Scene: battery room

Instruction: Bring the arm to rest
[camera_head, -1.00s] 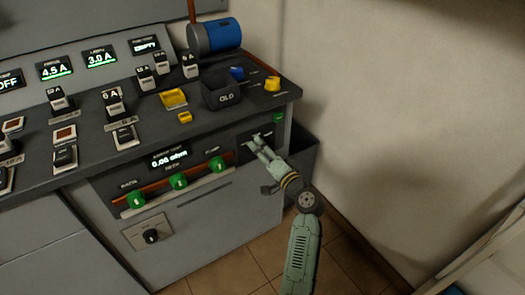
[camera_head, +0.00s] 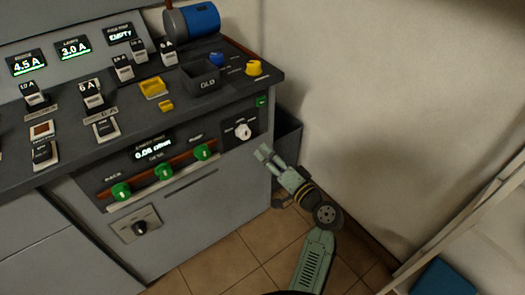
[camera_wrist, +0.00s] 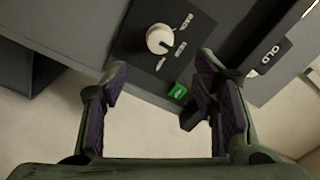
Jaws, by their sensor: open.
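My gripper (camera_head: 264,152) is at the right end of the console (camera_head: 196,215), just right of a white rotary knob (camera_head: 243,131) on its front panel and apart from it. In the wrist view the two dark-padded fingers of my gripper (camera_wrist: 160,98) are spread wide with nothing between them. The white knob (camera_wrist: 160,39) and its dark plate lie beyond the fingertips, with a small green label (camera_wrist: 178,92) nearby. My arm reaches up from the lower right of the head view.
A dark open bin (camera_head: 287,138) stands on the floor behind my gripper, beside the console. The console top holds a dark box marked OLD (camera_head: 201,80), a blue cylinder (camera_head: 197,19) and a yellow knob (camera_head: 254,68). Tiled floor (camera_head: 235,258) is free in front. A wall (camera_head: 400,110) rises at right.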

